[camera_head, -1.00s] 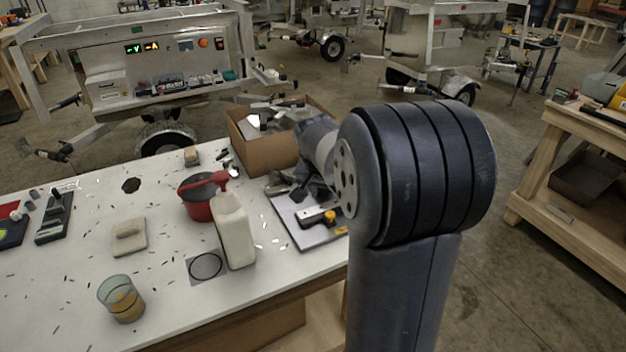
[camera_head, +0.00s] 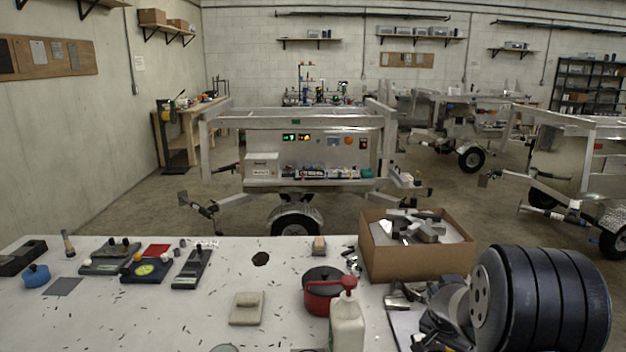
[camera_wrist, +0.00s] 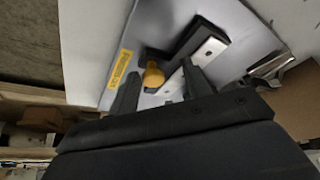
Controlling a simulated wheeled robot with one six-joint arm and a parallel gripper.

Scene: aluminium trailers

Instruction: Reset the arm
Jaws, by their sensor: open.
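A yellow knob (camera_wrist: 153,75) and a dark tool with a metal plate (camera_wrist: 208,48) lie on the board, beyond the fingertips. I cannot tell the gap between fingers and board. In the head view, my dark arm fills the lower right corner, and the board (camera_head: 403,325) is mostly hidden by it or cut off.
A cardboard box (camera_head: 415,262) of metal parts is close beside my arm. Trailers (camera_head: 300,195) stand behind. The table's front left is mostly clear.

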